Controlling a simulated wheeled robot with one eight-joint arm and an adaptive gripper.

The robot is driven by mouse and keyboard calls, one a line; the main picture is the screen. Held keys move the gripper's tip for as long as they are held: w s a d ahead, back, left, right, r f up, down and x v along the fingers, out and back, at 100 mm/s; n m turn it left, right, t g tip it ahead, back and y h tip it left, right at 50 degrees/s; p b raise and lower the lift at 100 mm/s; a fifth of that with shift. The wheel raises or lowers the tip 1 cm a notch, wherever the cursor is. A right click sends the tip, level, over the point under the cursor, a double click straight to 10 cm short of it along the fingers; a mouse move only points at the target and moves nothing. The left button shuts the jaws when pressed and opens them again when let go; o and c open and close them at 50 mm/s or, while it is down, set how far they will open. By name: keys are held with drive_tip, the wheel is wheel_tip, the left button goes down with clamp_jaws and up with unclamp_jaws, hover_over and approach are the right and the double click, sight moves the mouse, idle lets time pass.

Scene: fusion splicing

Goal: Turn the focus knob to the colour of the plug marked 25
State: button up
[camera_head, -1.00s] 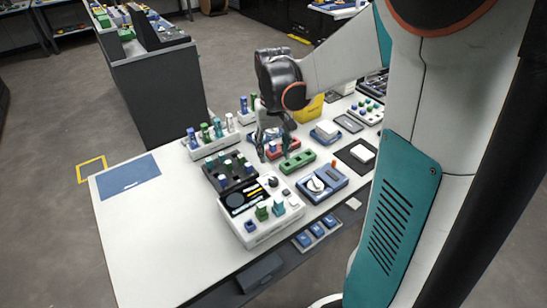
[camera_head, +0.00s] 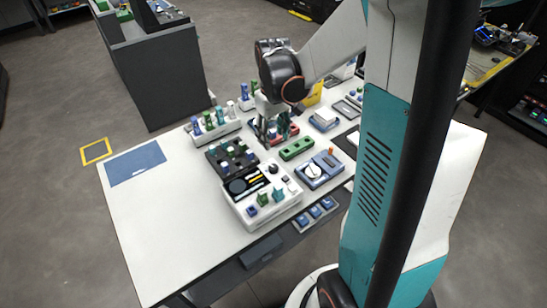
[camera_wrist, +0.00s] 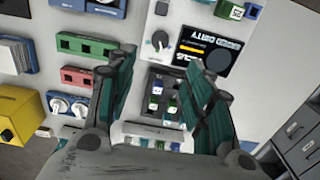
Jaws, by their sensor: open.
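A white device (camera_head: 262,214) with a dark display stands on the table; a dark round knob (camera_wrist: 160,40) with a light pointer mark sits beside the display (camera_wrist: 207,50) in the wrist view. Whether it is the focus knob I cannot read. A black tray (camera_head: 215,157) behind the device holds several small plugs; in the wrist view white-, blue- and green-topped plugs (camera_wrist: 171,105) show between my fingers, their marks too small to read. My gripper (camera_wrist: 163,66) is open and empty, with teal fingers above the tray and device. In the head view my gripper (camera_head: 268,138) hangs near a red block.
A green block (camera_head: 297,148) and a blue box with a white dial (camera_head: 318,170) stand right of the device. A white rack of coloured pegs (camera_head: 215,128) stands behind. A yellow bin (camera_wrist: 18,115) shows in the wrist view. The left table top is clear around a blue mat (camera_head: 135,163).

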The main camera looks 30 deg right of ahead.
sight(273, 167)
wheel_tip(273, 167, down, 14)
drive_tip(key=b, duration=0.5)
drive_tip(key=shift+r, duration=0.2)
drive_tip(key=c, duration=1.1)
